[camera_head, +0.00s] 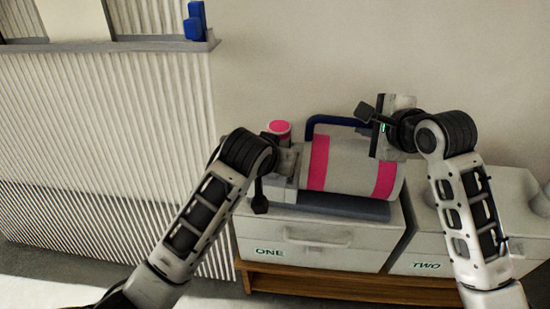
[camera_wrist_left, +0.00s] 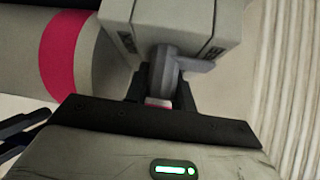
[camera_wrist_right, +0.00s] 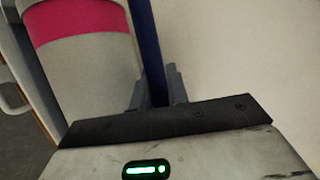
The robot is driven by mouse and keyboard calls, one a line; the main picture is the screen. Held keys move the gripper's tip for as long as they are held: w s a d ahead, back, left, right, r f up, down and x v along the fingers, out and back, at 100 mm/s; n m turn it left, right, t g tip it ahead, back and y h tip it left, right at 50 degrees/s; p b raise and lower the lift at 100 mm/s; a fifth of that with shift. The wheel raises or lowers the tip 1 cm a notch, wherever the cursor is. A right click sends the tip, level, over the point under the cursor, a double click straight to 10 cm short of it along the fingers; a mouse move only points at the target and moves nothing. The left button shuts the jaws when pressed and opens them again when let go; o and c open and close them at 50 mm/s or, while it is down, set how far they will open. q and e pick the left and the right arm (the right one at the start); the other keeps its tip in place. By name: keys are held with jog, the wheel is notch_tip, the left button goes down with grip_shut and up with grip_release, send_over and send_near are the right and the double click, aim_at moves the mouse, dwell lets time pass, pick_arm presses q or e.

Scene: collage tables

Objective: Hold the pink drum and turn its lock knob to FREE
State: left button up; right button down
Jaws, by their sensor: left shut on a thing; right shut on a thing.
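The drum (camera_head: 347,165) is a grey cylinder with pink bands, lying on its side on a blue-grey base. A blue handle (camera_head: 327,120) arches over it. My right gripper (camera_wrist_right: 157,95) is shut on the handle bar, which runs between its fingers in the right wrist view (camera_wrist_right: 148,45). At the drum's left end is a grey lock block (camera_wrist_left: 180,25) with small dark labels, too blurred to read. My left gripper (camera_wrist_left: 160,92) is shut on the grey lock knob (camera_wrist_left: 164,70), whose short pointer sticks out rightward in the left wrist view. The fingers hide part of the knob.
A pink-topped cylinder (camera_head: 279,129) stands by the drum's left end. The drum's base rests on a white box marked ONE (camera_head: 315,250). A box marked TWO (camera_head: 425,262) is at right. A ribbed wall panel (camera_head: 100,140) and a shelf with a blue object (camera_head: 195,22) are at left.

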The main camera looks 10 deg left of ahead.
pick_arm(q)
jog(key=o, duration=1)
jog(key=shift+s+r, duration=0.1)
jog(key=v, duration=0.7)
jog(key=shift+s, duration=0.15)
pick_arm(e)
jog(key=c, duration=1.3)
grip_release()
